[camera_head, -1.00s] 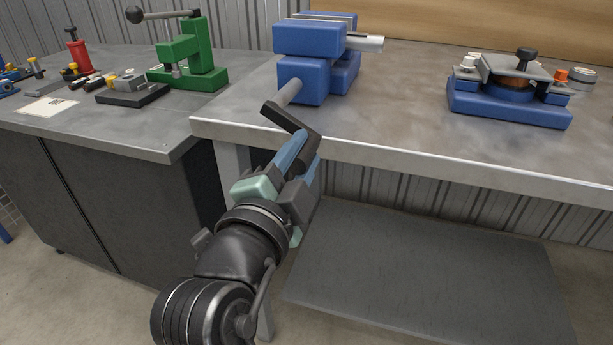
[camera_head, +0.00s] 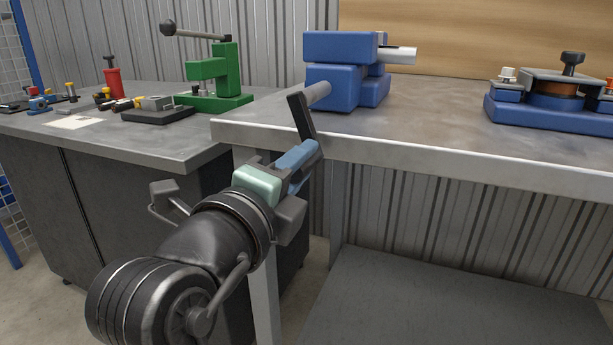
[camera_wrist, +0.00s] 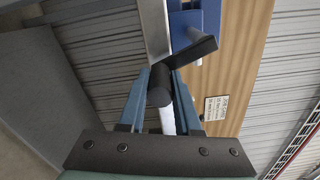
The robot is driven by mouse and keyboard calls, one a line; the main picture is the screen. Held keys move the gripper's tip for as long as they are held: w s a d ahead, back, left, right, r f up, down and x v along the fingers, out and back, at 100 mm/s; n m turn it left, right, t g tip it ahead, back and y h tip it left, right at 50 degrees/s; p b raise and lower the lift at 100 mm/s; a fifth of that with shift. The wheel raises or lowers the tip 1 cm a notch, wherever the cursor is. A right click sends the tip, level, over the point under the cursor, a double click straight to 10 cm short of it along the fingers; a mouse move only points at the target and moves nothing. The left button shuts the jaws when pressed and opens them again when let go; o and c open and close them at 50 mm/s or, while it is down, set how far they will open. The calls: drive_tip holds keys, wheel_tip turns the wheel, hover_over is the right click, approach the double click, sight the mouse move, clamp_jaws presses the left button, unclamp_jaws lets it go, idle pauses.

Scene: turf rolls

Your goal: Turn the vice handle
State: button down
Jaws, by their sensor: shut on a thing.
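The blue vice (camera_head: 338,78) stands at the left end of the right-hand bench, with a grey spindle (camera_head: 319,93) out of its front. The dark vice handle (camera_head: 300,116) sits on the spindle's end and stands nearly upright, tilted slightly. My gripper (camera_head: 308,150) is at the handle's lower end, just off the bench's front edge. In the wrist view its blue fingers (camera_wrist: 162,82) are shut on the dark grip of the handle (camera_wrist: 160,86). The handle's bar (camera_wrist: 190,60) runs from there towards the vice (camera_wrist: 207,18). The fingers partly hide the grip.
The bench edge (camera_head: 420,160) runs close by my gripper, with a low grey shelf (camera_head: 440,300) beneath. The left bench (camera_head: 100,140) carries a green press (camera_head: 220,85) and small tools. A blue fixture (camera_head: 550,112) stands at the right.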

drive_tip(key=shift+f, duration=0.15)
idle(0.3)
drive_tip(key=c, duration=0.6)
unclamp_jaws()
drive_tip(key=shift+a, duration=0.1)
drive_tip(key=p+v, duration=0.2)
drive_tip(key=v, duration=1.1)
